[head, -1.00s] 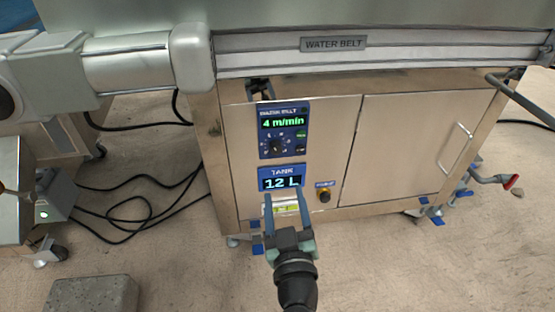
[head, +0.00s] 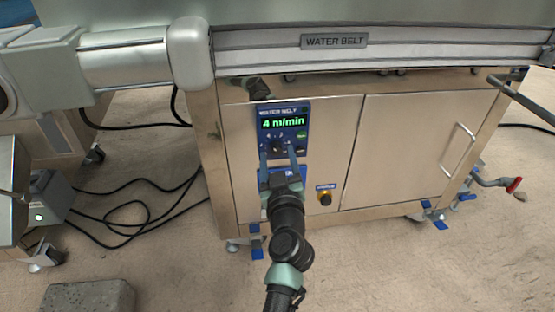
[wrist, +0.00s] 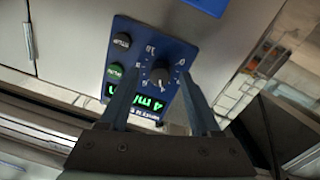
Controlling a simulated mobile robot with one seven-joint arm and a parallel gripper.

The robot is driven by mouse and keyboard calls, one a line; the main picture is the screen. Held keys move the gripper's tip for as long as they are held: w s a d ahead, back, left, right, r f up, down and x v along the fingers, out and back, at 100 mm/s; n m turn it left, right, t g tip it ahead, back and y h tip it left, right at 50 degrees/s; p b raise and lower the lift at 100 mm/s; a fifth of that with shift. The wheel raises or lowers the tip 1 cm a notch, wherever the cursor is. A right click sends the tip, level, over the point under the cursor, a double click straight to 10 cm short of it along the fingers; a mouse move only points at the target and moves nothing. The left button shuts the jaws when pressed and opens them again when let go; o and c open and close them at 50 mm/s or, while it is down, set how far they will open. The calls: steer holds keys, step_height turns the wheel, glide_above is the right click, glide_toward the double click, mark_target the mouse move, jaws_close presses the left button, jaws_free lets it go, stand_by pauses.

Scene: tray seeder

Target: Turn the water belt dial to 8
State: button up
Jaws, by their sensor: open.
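The blue water belt panel (head: 283,112) is on the front of the steel cabinet, and its green display (head: 283,122) reads 4 m/min. Its black dial (wrist: 160,75) has a ring of white numbers and appears upside down in the wrist view. My gripper (head: 277,150) is open in front of the panel's lower part. In the wrist view its two blue fingers (wrist: 157,88) stand on either side of the dial, apart from each other. I cannot tell whether they touch the dial. In the head view the fingers partly cover the dial area.
A green button (wrist: 116,71) and a black button (wrist: 124,41) sit beside the dial. The tank panel (head: 290,172) below is mostly hidden by my gripper. A yellow and black knob (head: 325,197) is at lower right. The belt rail (head: 400,52) overhangs above. A grey block (head: 88,297) lies on the floor.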

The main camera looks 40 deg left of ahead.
steer(key=shift+a, duration=0.1)
jaws_close()
stand_by(0.3)
steer(key=shift+m, duration=0.4)
steer(key=m+p, duration=0.1)
steer(key=m, duration=0.3)
steer(key=shift+r+m, duration=0.1)
steer(key=shift+m, duration=0.2)
steer(key=m+p, duration=0.1)
steer(key=m, duration=0.4)
steer(key=shift+g, duration=0.3)
steer(key=m+p, duration=0.1)
steer(key=m, duration=0.4)
steer(key=shift+r+m+p, duration=0.1)
steer(key=shift+m+p, duration=0.2)
steer(key=shift+p, duration=0.05)
steer(key=shift+m+p, duration=0.55)
steer(key=shift+m, duration=1.75)
